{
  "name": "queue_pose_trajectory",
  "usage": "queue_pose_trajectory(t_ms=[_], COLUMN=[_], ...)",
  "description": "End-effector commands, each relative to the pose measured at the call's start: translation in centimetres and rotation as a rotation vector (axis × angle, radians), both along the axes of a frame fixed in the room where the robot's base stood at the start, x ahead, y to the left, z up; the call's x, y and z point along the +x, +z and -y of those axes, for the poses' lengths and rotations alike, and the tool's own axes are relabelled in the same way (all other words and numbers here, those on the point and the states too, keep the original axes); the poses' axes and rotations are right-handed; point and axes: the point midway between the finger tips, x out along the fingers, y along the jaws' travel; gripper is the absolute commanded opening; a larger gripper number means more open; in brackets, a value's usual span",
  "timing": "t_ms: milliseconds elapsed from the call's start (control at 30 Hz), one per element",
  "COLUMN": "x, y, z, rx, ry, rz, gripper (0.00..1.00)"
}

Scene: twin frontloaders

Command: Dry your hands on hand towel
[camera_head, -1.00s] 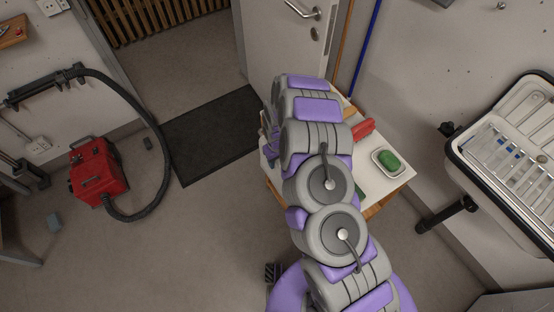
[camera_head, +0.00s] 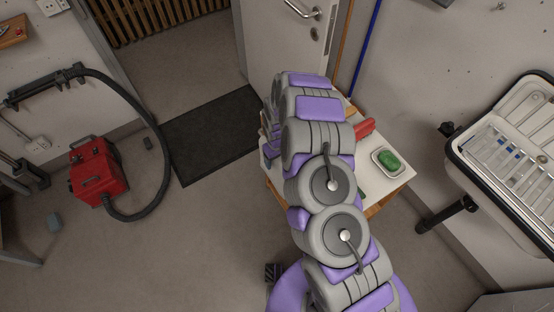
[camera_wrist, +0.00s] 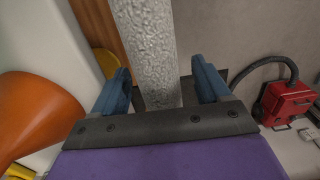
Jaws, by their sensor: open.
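In the wrist view my gripper (camera_wrist: 160,70) is open, its two blue fingers apart. A long pale grey, rough-textured, rounded piece (camera_wrist: 150,35) runs from the top edge to between the fingers. It may be the hand towel, but I cannot be sure. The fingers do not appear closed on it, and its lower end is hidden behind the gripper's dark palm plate. In the head view my arm hides the gripper and this piece.
A small white-topped table (camera_head: 399,182) stands under my arm, with green soap (camera_head: 389,159) in a dish and a red object (camera_head: 364,128). A sink (camera_head: 500,190) is at right, a red vacuum (camera_head: 98,172) at left. An orange object (camera_wrist: 35,115) is close left of the gripper.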

Motion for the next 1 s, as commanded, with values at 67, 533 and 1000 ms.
queue_pose_trajectory(t_ms=[67, 533, 1000], x=[0.1, 0.2, -0.2], y=[0.9, 9.1, 11.9], z=[0.0, -0.1, 0.0], rx=[0.001, 0.000, 0.002], ry=[-0.001, 0.000, -0.005], rz=[0.002, 0.004, -0.002], gripper=[0.77, 0.77, 0.77])
